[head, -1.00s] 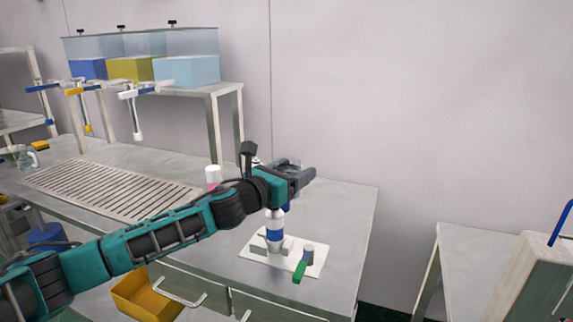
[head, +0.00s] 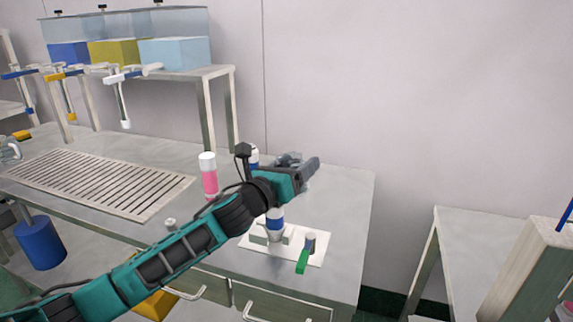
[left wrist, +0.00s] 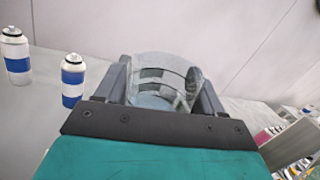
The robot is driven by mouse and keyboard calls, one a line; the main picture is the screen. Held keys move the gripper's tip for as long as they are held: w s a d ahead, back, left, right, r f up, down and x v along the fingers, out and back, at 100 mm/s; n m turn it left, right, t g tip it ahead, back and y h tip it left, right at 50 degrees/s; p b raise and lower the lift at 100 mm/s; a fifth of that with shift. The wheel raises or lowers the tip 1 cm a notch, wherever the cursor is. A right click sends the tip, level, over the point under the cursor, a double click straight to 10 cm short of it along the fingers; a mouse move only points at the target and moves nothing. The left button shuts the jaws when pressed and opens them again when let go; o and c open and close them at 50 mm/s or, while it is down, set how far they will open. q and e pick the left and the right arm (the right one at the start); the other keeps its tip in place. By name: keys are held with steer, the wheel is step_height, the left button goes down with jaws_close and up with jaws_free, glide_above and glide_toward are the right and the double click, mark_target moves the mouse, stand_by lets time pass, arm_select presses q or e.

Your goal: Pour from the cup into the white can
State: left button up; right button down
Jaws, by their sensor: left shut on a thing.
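My left gripper (head: 305,172) is shut on a clear glass cup (left wrist: 160,82). A similar can (head: 254,158) is partly hidden behind the wrist. My right gripper is out of view.
A pink and white can (head: 209,176) stands left of the gripper. A slotted grate (head: 95,182) lies further left. The bench's right end is clear.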

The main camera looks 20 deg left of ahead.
arm_select(q)
steer(key=shift+d+n, duration=0.15)
steer(key=shift+n, duration=0.25)
steer(key=shift+t, duration=0.3)
steer(key=shift+s+r, duration=0.1)
steer(key=shift+r, duration=0.15)
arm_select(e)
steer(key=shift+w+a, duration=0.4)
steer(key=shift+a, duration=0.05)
arm_select(q)
steer(key=shift+f, duration=0.1)
steer(key=shift+f+n+b, duration=0.7)
steer(key=shift+b, duration=0.45)
steer(key=shift+f, duration=0.1)
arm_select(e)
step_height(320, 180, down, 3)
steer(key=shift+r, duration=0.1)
arm_select(q)
steer(key=shift+n+b, duration=0.3)
